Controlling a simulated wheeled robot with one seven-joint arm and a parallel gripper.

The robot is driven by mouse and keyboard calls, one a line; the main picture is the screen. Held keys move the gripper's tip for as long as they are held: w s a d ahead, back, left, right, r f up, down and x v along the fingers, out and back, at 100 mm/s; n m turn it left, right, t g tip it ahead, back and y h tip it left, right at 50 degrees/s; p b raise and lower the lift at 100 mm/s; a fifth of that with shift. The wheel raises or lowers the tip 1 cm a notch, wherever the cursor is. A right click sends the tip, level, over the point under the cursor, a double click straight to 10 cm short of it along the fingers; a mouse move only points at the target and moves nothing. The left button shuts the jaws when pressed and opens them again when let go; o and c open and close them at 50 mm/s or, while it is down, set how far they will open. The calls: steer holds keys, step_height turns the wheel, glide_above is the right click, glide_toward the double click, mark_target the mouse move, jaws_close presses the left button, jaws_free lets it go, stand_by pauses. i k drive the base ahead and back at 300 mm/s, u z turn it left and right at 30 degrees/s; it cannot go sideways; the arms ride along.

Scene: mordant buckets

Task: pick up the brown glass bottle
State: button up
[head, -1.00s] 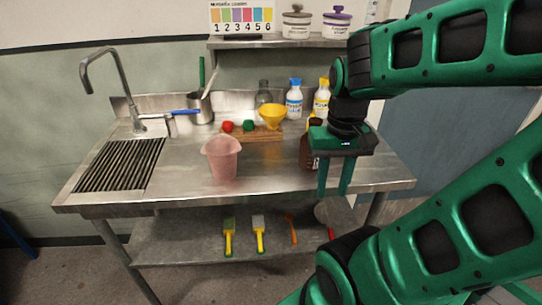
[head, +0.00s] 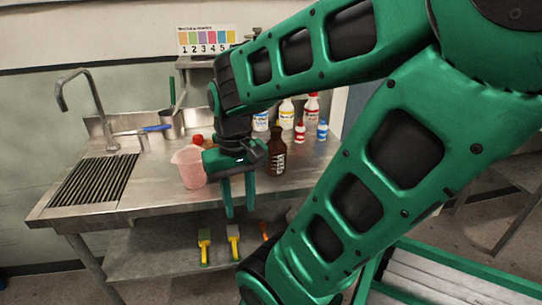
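The brown glass bottle (head: 277,152) stands upright on the steel table, with a dark neck and a pale label low on its side. My gripper (head: 239,212) points down in front of the table's front edge, to the left of the bottle and nearer to me. Its two green fingers are apart with nothing between them. The fingers do not touch the bottle. The bottle is mostly in plain view.
A pink translucent beaker (head: 188,170) stands left of the bottle, partly behind my gripper. Several white bottles, one a white bottle with a red cap (head: 311,108), stand behind. A sink grate (head: 95,180) lies at left. Brushes (head: 204,247) lie on the lower shelf.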

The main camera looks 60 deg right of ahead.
mark_target(278, 149)
steer(key=z, duration=0.1)
steer(key=k, duration=0.8)
steer(key=z, duration=1.75)
steer(key=i, duration=0.1)
steer(key=z, duration=0.2)
